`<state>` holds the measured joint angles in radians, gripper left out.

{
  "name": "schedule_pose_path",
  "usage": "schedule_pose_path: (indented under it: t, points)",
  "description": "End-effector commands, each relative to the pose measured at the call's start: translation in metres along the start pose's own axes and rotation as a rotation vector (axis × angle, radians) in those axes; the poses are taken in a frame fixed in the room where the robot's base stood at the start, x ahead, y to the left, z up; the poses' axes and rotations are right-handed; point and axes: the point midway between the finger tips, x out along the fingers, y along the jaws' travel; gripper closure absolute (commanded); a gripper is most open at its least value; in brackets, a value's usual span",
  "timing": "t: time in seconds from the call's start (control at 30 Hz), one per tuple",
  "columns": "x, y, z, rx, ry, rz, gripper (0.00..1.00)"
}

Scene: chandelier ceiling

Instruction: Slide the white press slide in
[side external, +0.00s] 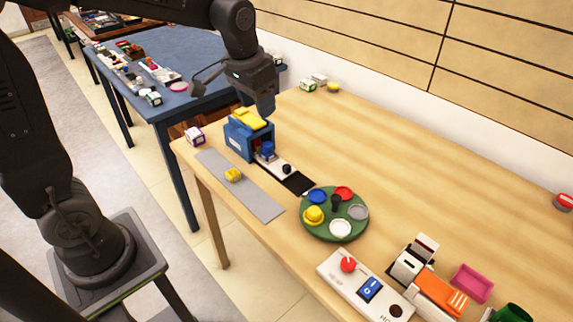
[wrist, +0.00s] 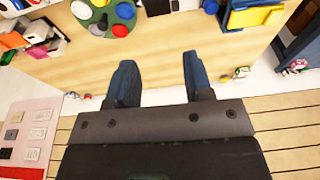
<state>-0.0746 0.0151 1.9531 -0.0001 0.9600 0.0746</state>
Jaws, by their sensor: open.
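The blue press (side external: 240,145) with a yellow top (side external: 249,118) stands at the left part of the wooden table. Its white press slide (side external: 275,164) sticks out to the lower right, with a black knob (side external: 287,169) near its outer end. A small blue piece (side external: 267,150) sits at the slide's inner end, by the press opening. My gripper (side external: 265,108) is above and behind the press, apart from it. In the wrist view my gripper (wrist: 158,62) is open with nothing between the fingers; the press (wrist: 252,14) shows at the top right, partly cut off.
A black strip (side external: 299,184) lies beyond the slide's end. A grey strip (side external: 255,201) with a yellow piece (side external: 233,175) lies in front. A green round tray (side external: 318,230) with coloured discs, a white control box (side external: 335,272) and an orange device (side external: 440,291) stand to the right.

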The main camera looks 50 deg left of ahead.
Motion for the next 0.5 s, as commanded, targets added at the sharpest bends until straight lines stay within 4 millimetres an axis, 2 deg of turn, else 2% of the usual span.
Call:
schedule_pose_path:
  t: [0.03,0.2,0.4,0.5]
  points:
    - [0.018,-0.005,-0.015,-0.002,-0.035,0.001,0.53]
    - [0.073,-0.018,-0.054,-0.001,-0.122,0.006,0.53]
    - [0.127,-0.03,-0.078,0.0,-0.191,0.013,0.53]
    - [0.141,-0.033,-0.082,0.0,-0.207,0.015,0.53]
